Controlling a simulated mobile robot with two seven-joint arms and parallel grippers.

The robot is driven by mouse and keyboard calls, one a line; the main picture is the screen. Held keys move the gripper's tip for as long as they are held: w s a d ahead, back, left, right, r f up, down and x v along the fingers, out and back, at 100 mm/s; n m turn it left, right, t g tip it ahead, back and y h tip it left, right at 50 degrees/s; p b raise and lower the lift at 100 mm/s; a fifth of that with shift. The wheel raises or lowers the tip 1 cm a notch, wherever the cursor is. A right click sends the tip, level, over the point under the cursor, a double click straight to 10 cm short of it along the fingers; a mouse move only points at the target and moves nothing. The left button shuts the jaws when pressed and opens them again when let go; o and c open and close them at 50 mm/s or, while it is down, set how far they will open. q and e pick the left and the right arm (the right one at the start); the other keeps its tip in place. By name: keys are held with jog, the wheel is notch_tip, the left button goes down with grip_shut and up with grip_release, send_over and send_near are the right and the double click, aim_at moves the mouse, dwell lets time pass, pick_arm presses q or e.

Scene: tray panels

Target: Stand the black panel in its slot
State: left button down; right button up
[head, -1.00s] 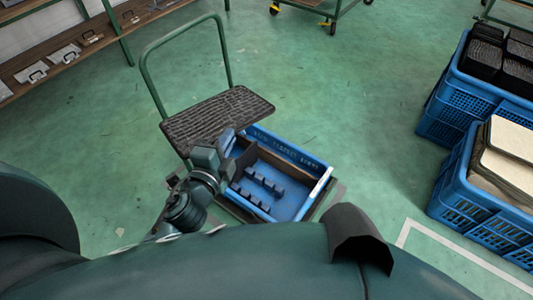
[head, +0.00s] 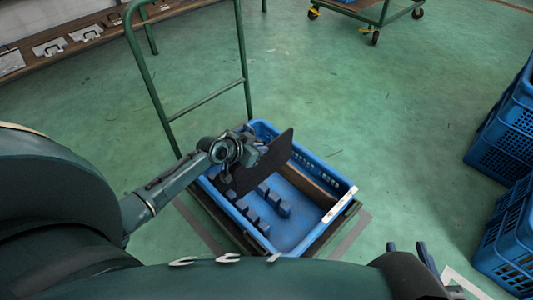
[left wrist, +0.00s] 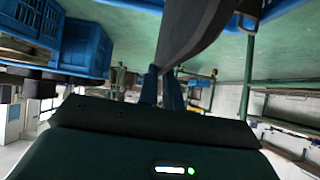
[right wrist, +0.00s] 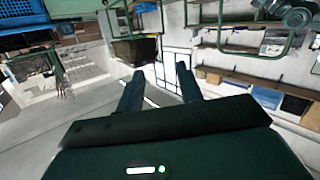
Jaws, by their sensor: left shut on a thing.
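My left gripper (head: 247,151) is shut on the black panel (head: 268,163) and holds it roughly upright over the blue tray (head: 342,211). In the left wrist view the panel (left wrist: 196,28) rises from between the fingertips (left wrist: 162,72). Rows of blue slotted blocks (head: 275,203) stand on the tray floor. The panel's lower edge is over or near them; I cannot tell whether it touches a slot. A brown panel (head: 315,186) stands along the tray's right side. My right gripper (right wrist: 160,72) is open and empty; its fingers (head: 426,258) show at the lower right.
The tray sits on a green trolley with a tall tube handle (head: 209,100) behind it. Blue crates (head: 508,125) stand on the floor at the right. Another trolley (head: 385,14) is at the back. The green floor between them is clear.

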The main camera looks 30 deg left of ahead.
pick_arm(q)
jog(key=shift+w+f+b, duration=0.1)
jog(key=shift+f+b, duration=0.45)
jog(key=shift+f, duration=0.25)
notch_tip(320, 180, down, 4)
jog(key=b, duration=0.3)
jog(key=shift+r, duration=0.2)
pick_arm(e)
jog(key=a+n+t+y, duration=0.1)
jog(key=n+t+y, duration=0.1)
jog(key=shift+s+a+y, duration=0.1)
jog(key=shift+a+y, duration=0.3)
pick_arm(q)
jog(key=shift+s, duration=0.2)
pick_arm(e)
jog(key=shift+r, duration=0.2)
